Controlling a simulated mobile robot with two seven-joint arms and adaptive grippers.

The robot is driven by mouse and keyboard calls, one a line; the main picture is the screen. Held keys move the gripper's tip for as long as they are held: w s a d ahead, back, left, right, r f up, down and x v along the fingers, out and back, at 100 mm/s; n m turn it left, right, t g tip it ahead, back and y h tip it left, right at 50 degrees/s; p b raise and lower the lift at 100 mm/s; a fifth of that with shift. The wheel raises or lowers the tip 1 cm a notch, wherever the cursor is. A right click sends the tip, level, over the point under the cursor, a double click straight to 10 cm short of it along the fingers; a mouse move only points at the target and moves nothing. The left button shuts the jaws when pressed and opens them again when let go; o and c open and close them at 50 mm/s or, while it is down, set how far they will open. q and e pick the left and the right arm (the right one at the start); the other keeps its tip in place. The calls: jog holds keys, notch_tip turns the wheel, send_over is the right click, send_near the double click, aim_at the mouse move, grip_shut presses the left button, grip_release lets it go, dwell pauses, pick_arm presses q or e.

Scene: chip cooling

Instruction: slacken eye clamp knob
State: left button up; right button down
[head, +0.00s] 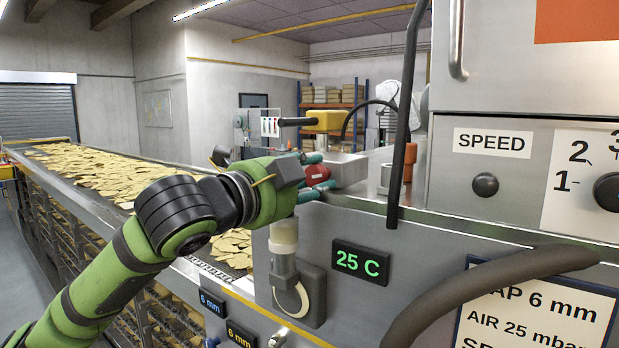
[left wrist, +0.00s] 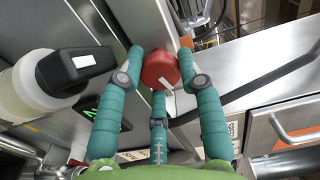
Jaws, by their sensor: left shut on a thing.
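The red knob (head: 317,175) shows in the head view beside a grey metal block on the conveyor's side rail. In the left wrist view the red knob (left wrist: 160,70) has a white mark on its face. My left gripper (head: 312,172) has its teal fingers around the knob. In the left wrist view the left gripper (left wrist: 163,72) is shut on it, with fingers on both sides and one below. The grey block (head: 345,168) sits just right of the knob. My right gripper is not in view.
The conveyor (head: 110,175) with chips runs away to the left. A yellow device with a black handle (head: 325,120) stands behind the knob. A thick dark hose (head: 480,285) crosses the front right. A green "25 C" display (head: 361,262) is below.

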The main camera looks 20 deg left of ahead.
pick_arm(q)
jog(key=shift+r+m, duration=0.1)
jog(key=shift+m, duration=1.1)
jog(key=o, duration=1.1)
jog(key=shift+d, duration=0.1)
jog(key=shift+o, duration=0.2)
jog(key=shift+s, duration=0.1)
jog(key=shift+s, duration=0.35)
jog(key=v, duration=1.1)
jog(key=shift+s, duration=0.2)
